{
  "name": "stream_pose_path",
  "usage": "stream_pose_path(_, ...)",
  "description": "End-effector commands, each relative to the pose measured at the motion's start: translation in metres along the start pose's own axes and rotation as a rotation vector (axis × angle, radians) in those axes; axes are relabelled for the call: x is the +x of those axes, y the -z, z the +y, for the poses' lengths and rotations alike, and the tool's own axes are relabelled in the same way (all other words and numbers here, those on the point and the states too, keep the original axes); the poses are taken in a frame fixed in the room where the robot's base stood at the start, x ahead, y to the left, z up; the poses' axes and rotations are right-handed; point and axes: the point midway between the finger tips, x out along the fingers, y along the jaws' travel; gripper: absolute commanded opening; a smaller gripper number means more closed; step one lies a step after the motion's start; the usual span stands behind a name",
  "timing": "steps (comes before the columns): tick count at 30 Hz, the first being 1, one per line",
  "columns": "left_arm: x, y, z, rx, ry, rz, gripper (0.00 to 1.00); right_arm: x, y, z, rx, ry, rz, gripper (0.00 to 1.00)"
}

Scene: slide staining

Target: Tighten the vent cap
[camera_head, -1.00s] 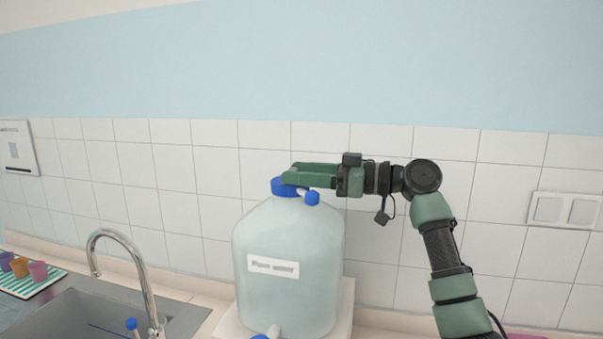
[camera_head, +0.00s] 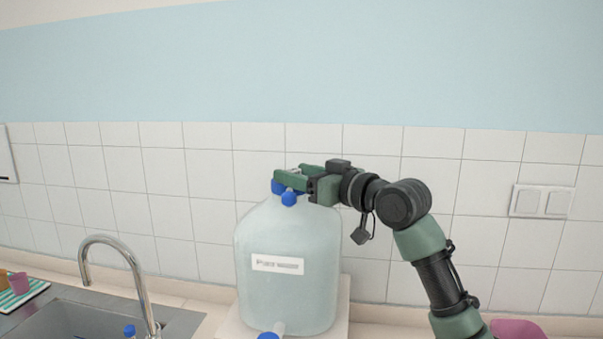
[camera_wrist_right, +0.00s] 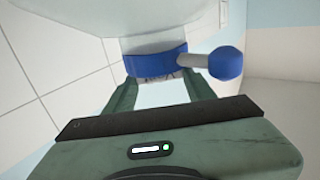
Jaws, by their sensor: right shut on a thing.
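The large translucent jug (camera_head: 288,235) with a white label stands upright at the middle of the head view. Its blue vent cap (camera_head: 278,187) sits on the neck, partly hidden by my fingers. A short side stub on the cap ends in a blue knob (camera_head: 289,198) facing the head camera. My right gripper (camera_head: 291,175) reaches in from the right, shut on the cap. In the right wrist view the cap (camera_wrist_right: 155,65) lies between the two green fingertips, with the knob (camera_wrist_right: 226,63) out to the right. My left gripper is not in view.
The jug stands on a pale block (camera_head: 343,305) before a tiled wall (camera_head: 400,270). A spigot (camera_head: 278,328) juts from its base. A steel faucet (camera_head: 135,280) and sink (camera_head: 75,312) are at left. A pink thing (camera_head: 518,330) shows at lower right.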

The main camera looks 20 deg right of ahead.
Motion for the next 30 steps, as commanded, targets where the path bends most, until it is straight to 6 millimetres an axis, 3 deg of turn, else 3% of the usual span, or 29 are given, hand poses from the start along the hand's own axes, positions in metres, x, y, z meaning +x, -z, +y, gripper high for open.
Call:
stream_pose_path(12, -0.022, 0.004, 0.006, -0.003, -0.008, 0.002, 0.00, 0.004, 0.003, -0.014, 0.003, -0.383, 0.003, 0.00)
stream_pose_path(30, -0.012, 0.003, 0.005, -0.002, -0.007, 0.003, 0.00, 0.009, -0.001, -0.020, 0.003, -0.873, -0.001, 0.00)
